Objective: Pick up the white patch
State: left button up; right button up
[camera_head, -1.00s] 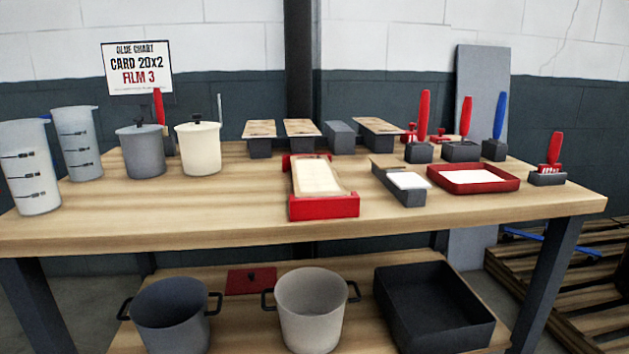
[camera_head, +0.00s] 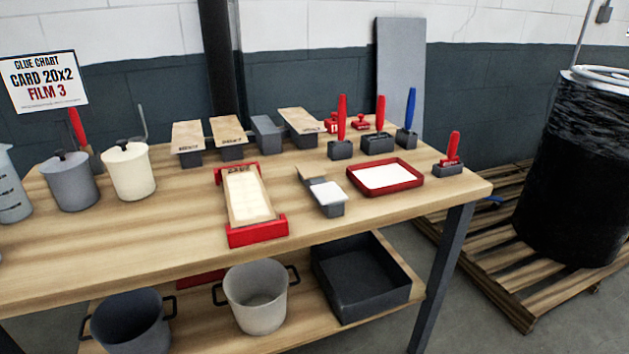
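A small white patch (camera_head: 328,191) lies flat on top of a grey block (camera_head: 331,209) on the workbench, right of the centre. A second white sheet (camera_head: 385,176) lies inside a red tray (camera_head: 418,181) just to the right of it. I cannot tell from the view which of the two is the task's white patch. Neither of my grippers is in view.
A red frame (camera_head: 259,233) with a pale board stands left of the patch. Red- and blue-handled tools (camera_head: 381,112) stand behind the tray. Lidded pots (camera_head: 128,170) are at the left. A black-wrapped drum (camera_head: 575,170) on a pallet stands at the right.

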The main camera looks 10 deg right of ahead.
aim_at(328, 193)
jog(key=u, duration=3.8)
jog(key=k, duration=1.85)
jog(key=z, duration=0.2)
